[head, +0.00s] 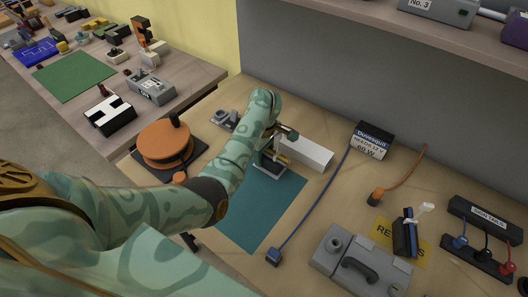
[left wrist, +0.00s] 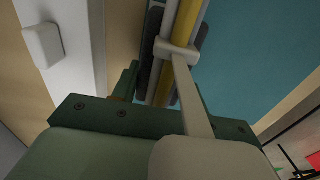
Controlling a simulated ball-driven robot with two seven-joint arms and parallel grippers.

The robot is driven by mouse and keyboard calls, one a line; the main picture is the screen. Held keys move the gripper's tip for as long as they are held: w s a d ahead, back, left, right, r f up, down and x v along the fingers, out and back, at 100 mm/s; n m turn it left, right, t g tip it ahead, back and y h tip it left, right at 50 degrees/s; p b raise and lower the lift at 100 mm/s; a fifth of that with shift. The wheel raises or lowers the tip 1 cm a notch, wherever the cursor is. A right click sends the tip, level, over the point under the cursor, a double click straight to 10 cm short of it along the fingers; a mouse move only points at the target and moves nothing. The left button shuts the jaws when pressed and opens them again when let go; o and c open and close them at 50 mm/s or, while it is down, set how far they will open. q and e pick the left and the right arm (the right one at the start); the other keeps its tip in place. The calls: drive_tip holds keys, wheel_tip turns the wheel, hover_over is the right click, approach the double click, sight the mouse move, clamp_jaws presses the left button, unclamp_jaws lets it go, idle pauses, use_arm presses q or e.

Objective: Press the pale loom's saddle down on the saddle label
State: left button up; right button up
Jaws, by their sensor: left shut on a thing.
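My left gripper (head: 276,150) is low over the far edge of the teal mat, beside the long white box. In the left wrist view its dark green jaws (left wrist: 168,80) are closed around a narrow piece. A pale, flat strip ending in a collar (left wrist: 177,50), which looks like the pale loom's saddle, lies between the jaws. The collar sits across a yellow strip (left wrist: 187,42) and a grey rod. Whether it touches a label underneath is hidden by the jaws. I cannot make out the saddle label's print. My right gripper is not in view.
The teal mat (head: 245,215) is mostly clear. The white box (head: 304,152) stands close right of the gripper. An orange reel (head: 164,142) stands left of it. A blue cable (head: 315,205) crosses to the right, and a grey case (head: 360,265) stands in front.

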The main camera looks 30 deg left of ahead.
use_arm(q)
drive_tip(key=shift+f+b, duration=0.3)
drive_tip(key=shift+f, duration=0.25)
drive_tip(key=o, duration=1.3)
wheel_tip(320, 180, up, 8)
drive_tip(key=p, duration=0.8)
drive_tip(key=shift+r, duration=0.1)
